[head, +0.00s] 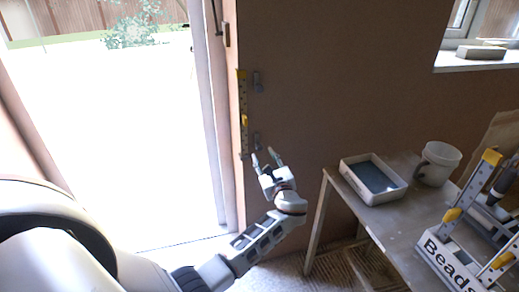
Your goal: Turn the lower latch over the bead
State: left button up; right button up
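A narrow grey bead (243,112) with yellow parts stands upright along the wall corner beside the bright doorway. An upper latch (257,82) is a small grey piece on the wall, just right of the bead. The lower latch (257,141) is a similar small grey piece near the bead's lower end. It appears beside the bead, but its exact angle is too small to tell. My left gripper (264,157) is just below the lower latch, fingers pointing up and spread apart. It appears empty; I cannot tell whether a fingertip touches the latch. My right gripper is not in view.
A table (398,216) at the right holds a tray (349,180) with grey-blue content, a white bucket (440,163) and a box (447,262) labelled "Beads" with several yellow-and-grey strips. A window sill (480,60) is at the upper right. The wall between latches and table is clear.

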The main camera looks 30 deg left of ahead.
aim_at(260, 150)
pick_arm(q)
jog(key=x, duration=0.6)
jog(key=shift+w+a+f+b, duration=0.1)
jog(key=shift+b, duration=0.2)
grip_shut()
